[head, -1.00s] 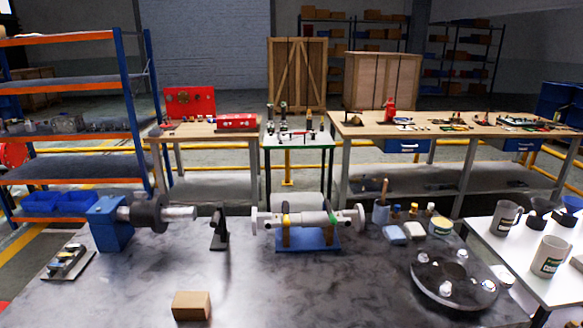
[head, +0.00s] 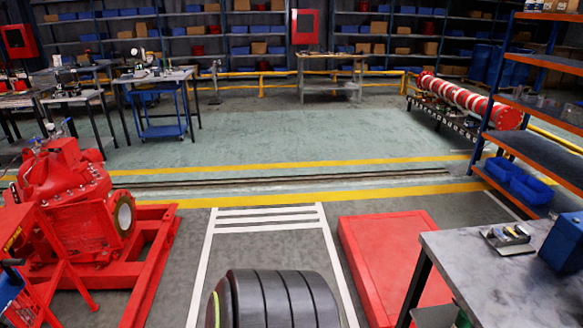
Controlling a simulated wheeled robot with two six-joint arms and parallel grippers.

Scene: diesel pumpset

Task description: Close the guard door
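No part that I can clearly name as the guard door shows in the head view. A red pump (head: 70,190) stands on a red frame (head: 150,262) at the left. A red framework (head: 45,255) in front of it is cut off by the left edge, and I cannot tell whether it includes a door. Neither of my grippers is in view.
A dark ribbed cylinder (head: 275,300) lies at the bottom middle. A red flat platform (head: 390,255) is right of the white floor lines. A grey table (head: 510,270) and blue-orange shelving (head: 535,140) bound the right. The green floor (head: 290,135) ahead is clear.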

